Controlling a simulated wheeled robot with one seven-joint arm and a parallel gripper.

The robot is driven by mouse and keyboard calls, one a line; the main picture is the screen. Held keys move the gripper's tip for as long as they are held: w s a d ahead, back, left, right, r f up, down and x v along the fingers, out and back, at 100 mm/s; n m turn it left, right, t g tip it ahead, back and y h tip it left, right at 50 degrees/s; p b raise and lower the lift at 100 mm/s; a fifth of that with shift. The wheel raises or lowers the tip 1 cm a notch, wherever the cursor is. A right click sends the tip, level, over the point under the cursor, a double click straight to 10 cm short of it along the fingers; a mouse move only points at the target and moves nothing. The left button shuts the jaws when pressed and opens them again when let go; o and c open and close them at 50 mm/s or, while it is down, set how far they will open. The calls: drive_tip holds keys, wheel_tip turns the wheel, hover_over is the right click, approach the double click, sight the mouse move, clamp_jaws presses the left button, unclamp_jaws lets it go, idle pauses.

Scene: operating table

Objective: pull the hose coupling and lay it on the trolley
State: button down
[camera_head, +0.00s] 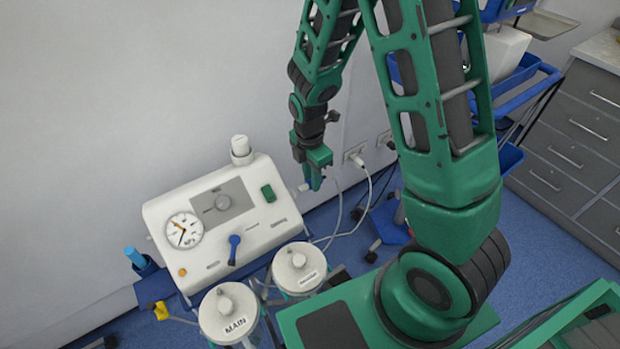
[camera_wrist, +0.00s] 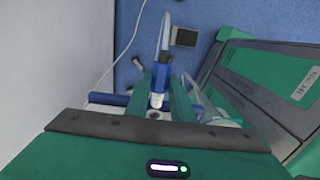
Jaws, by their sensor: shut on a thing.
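My gripper (camera_head: 317,178) is at the right side of the white suction unit (camera_head: 268,233), pointing down. In the wrist view its two green fingers (camera_wrist: 162,92) are closed around a blue hose coupling (camera_wrist: 161,75). A pale hose (camera_wrist: 165,32) runs away from the coupling's far end, and a white piece shows at its near end.
Two white-lidded canisters (camera_head: 228,312) (camera_head: 299,266) stand in front of the unit. A blue-framed trolley (camera_head: 540,82) stands at the upper right beside grey drawers (camera_head: 575,130). A white cable (camera_head: 362,210) hangs from the wall socket near my gripper.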

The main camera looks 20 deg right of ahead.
drive_tip(key=shift+w+d, duration=0.2)
drive_tip(key=shift+d, duration=0.75)
drive_tip(key=shift+w+d+r, duration=0.1)
drive_tip(key=shift+d+r, duration=0.25)
drive_tip(key=shift+r, duration=0.9)
drive_tip(key=shift+d+r, duration=0.3)
drive_tip(key=shift+r, duration=0.95)
drive_tip(key=shift+w+d+r, duration=0.1)
drive_tip(key=shift+d+r, duration=0.25)
drive_tip(key=shift+r, duration=0.9)
